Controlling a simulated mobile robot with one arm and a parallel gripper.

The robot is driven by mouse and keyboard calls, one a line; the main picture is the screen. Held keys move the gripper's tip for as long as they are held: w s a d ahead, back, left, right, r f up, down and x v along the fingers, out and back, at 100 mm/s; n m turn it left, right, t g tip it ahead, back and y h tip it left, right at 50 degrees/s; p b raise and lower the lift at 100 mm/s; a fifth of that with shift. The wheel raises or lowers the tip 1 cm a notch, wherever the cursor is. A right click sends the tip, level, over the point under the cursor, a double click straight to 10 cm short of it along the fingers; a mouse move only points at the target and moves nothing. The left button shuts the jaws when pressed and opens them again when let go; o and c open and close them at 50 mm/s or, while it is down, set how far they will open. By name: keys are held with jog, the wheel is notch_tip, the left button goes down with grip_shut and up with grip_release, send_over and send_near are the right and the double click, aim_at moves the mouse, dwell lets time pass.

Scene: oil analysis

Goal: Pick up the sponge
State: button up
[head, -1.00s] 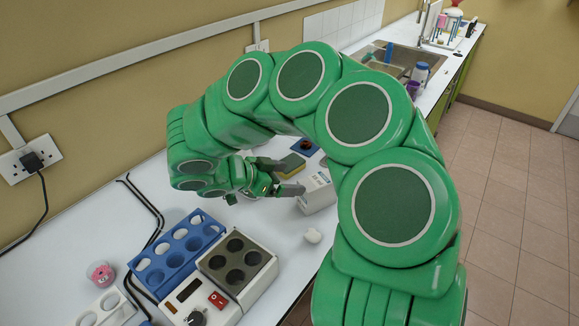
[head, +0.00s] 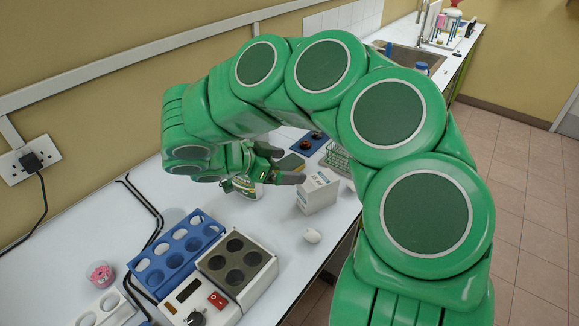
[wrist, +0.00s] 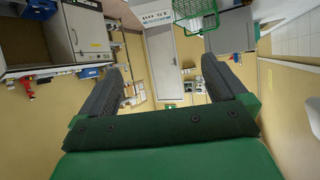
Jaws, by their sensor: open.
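The sponge (head: 290,163), with a green top and a yellow layer, lies on the white bench in the head view, partly covered by my gripper. My gripper (head: 279,165) is open and empty, with its fingers reaching to the right towards the sponge and just in front of it in the picture. Whether it touches the sponge cannot be told. In the wrist view my gripper (wrist: 167,80) shows its two fingers wide apart with nothing between them. The sponge is not seen in the wrist view.
A white box (head: 318,192) and a green wire rack (head: 337,158) stand right of the sponge. A blue tray (head: 312,143) is behind it. A labelled container (head: 245,187) is under my gripper. A blue tube rack (head: 175,250) and a heating block (head: 237,262) are in front.

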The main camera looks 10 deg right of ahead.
notch_tip(320, 180, up, 7)
jog(key=w+a+r+m+t+y, duration=0.1)
jog(key=w+a+r+t+y, duration=0.15)
jog(key=w, duration=0.55)
jog(key=w+a+r+m+t+y, duration=0.1)
jog(key=w+r+t, duration=0.25)
jog(key=w, duration=0.55)
jog(key=w+a+r+m+t+y, duration=0.15)
jog(key=w+r, duration=0.25)
jog(key=w, duration=0.4)
jog(key=w+a+r+n+t+y, duration=0.45)
jog(key=w+a+r+y, duration=0.25)
jog(key=w+r+y, duration=0.3)
jog(key=n+g+h, duration=0.2)
jog(key=g, duration=1.6)
send_over(290, 162)
jog(key=d, duration=0.1)
jog(key=f, duration=3.6)
jog(key=shift+w, duration=0.25)
jog(key=shift+s+a+f, duration=0.1)
jog(key=shift+a+f, duration=0.05)
jog(key=shift+f, duration=1.1)
jog(key=shift+s+a+f, duration=0.1)
jog(key=shift+a+f, duration=0.1)
jog(key=shift+f, duration=1.1)
jog(key=shift+s+a+f, duration=0.1)
jog(key=shift+a+f, duration=0.05)
jog(key=shift+f, duration=1.1)
jog(key=shift+w, duration=0.1)
